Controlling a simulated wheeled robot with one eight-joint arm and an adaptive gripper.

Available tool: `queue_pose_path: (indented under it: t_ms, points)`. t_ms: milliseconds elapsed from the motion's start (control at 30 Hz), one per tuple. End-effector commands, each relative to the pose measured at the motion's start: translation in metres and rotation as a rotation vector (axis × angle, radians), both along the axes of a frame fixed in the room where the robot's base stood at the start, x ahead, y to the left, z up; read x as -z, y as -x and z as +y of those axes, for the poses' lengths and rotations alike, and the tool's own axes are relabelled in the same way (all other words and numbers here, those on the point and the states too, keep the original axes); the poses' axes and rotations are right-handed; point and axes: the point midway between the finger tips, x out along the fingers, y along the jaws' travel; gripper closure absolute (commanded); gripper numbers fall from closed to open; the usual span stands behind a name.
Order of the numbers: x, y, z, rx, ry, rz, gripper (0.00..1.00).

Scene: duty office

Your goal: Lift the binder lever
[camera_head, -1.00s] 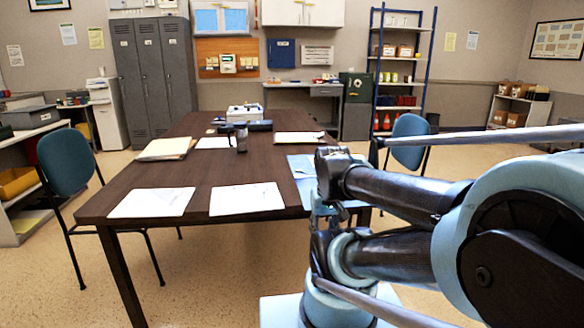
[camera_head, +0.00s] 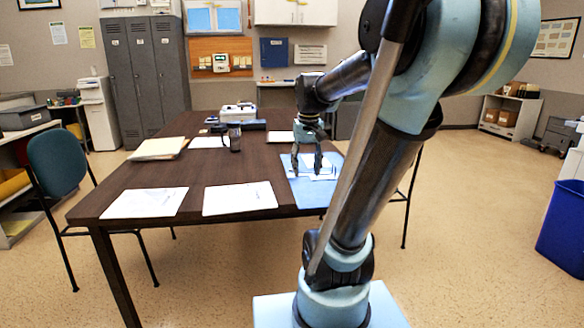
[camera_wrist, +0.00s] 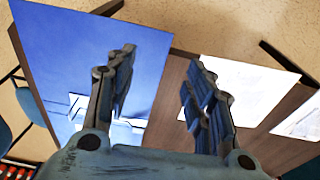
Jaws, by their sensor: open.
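A flat blue sheet or open binder (camera_head: 302,196) lies at the right end of the dark table. It fills the left of the wrist view (camera_wrist: 75,45). A pale, metal-looking fitting (camera_head: 327,170) lies on it; in the wrist view the fitting (camera_wrist: 76,107) is partly hidden behind one finger. I cannot make out the lever in it clearly. My gripper (camera_head: 306,170) points down above the blue surface, near the fitting. In the wrist view its two fingers (camera_wrist: 160,60) are spread apart, with nothing held between them.
White papers (camera_head: 240,198) lie on the dark table (camera_head: 190,175). A dark mug (camera_head: 235,137), a folder stack (camera_head: 160,148) and a white device (camera_head: 238,113) stand farther back. Chairs stand at both sides. A blue bin (camera_head: 565,220) is on the floor at right.

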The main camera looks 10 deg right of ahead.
Motion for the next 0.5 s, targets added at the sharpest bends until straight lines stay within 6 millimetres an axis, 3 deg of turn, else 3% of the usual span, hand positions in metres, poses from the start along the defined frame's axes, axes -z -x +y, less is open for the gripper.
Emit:
queue_pose_path:
  t_ms: [200, 500]
  points:
    - [-0.034, -0.069, 0.000, 0.004, -0.001, 0.028, 0.52]
    - [-0.060, -0.165, 0.000, 0.009, -0.001, 0.067, 0.52]
